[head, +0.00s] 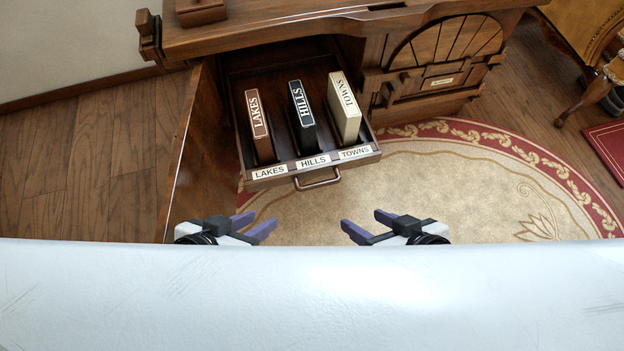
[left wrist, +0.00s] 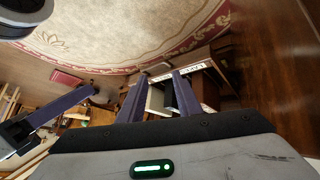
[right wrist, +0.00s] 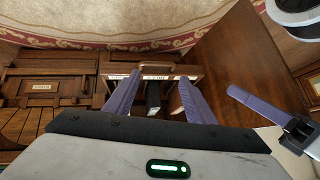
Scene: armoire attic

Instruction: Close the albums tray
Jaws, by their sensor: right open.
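The albums tray (head: 335,164) is a dark wooden drawer pulled out from the armoire, with a metal handle (head: 318,181) on its front. Its front carries the labels LAKES, HILLS and TOWNS. A brown LAKES album (head: 258,125), a black HILLS album (head: 302,115) and a cream TOWNS album (head: 344,108) stand in it, each behind its matching label. My left gripper (head: 264,218) is open and empty, in front of the tray and left of the handle. My right gripper (head: 360,218) is open and empty, in front and right of the handle. Neither touches the tray.
An open wooden door panel (head: 199,150) stands left of the tray. The armoire's top ledge (head: 290,32) overhangs the tray, with a small wooden box (head: 200,12) on it. A fan-shaped panel (head: 445,42) is at right. A patterned rug (head: 440,185) covers the floor.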

